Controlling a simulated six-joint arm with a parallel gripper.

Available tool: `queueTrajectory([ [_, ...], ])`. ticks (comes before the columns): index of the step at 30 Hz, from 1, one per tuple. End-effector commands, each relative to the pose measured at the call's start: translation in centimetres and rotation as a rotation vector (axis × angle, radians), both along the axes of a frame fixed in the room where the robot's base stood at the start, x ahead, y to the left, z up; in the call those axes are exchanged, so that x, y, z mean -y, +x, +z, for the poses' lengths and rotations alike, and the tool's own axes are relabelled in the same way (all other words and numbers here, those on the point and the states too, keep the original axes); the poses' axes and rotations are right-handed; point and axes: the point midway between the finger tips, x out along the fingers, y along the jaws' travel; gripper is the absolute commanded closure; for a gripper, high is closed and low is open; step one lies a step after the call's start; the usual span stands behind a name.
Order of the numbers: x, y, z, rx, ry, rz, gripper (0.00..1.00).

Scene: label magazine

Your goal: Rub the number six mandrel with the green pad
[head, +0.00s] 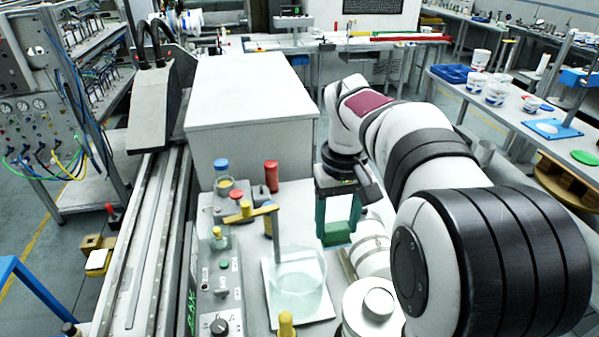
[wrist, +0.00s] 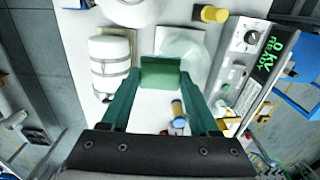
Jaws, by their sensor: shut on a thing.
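My gripper (head: 337,228) hangs over the white bench, its two teal fingers pointing down. It is shut on a green pad (wrist: 160,75), which spans between the fingertips in the wrist view. The pad also shows at the fingertips in the head view (head: 337,239). A white banded cylinder (wrist: 110,66) lies left of the pad in the wrist view; the head view shows it (head: 371,256) right of and below the gripper. I cannot read any number, so I cannot tell which thing is the number six mandrel. Whether the pad touches anything is unclear.
A glass beaker (head: 298,283) stands on a white plate (head: 312,322) left of the gripper. A control box (head: 219,280) with knobs and a green display is further left. Blue-capped (head: 222,165) and red-capped (head: 271,175) items stand behind. A yellow-topped item (head: 286,322) is in front.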

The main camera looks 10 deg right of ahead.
Motion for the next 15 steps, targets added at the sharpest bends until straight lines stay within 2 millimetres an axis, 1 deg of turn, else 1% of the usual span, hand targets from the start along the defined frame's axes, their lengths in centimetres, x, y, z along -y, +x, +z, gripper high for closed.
queueTrajectory([
  [1, 2.2, 0.8, -0.7, -0.003, 0.001, -0.009, 0.83],
  [2, 3.5, 1.3, -1.0, -0.003, 0.001, -0.009, 0.83],
  [3, 5.3, 1.8, -1.5, -0.003, 0.001, -0.010, 0.83],
  [6, 9.5, 2.6, -2.7, -0.001, 0.001, -0.007, 0.83],
  [7, 10.5, 2.7, -3.0, -0.002, 0.001, -0.006, 0.83],
  [9, 12.3, 2.8, -3.6, 0.000, 0.000, -0.004, 0.83],
  [10, 12.8, 2.9, -3.8, 0.000, 0.000, -0.003, 0.83],
  [12, 13.6, 2.9, -4.0, 0.000, 0.000, -0.001, 0.83],
  [15, 13.8, 2.9, -4.3, 0.000, -0.001, 0.001, 0.83],
])
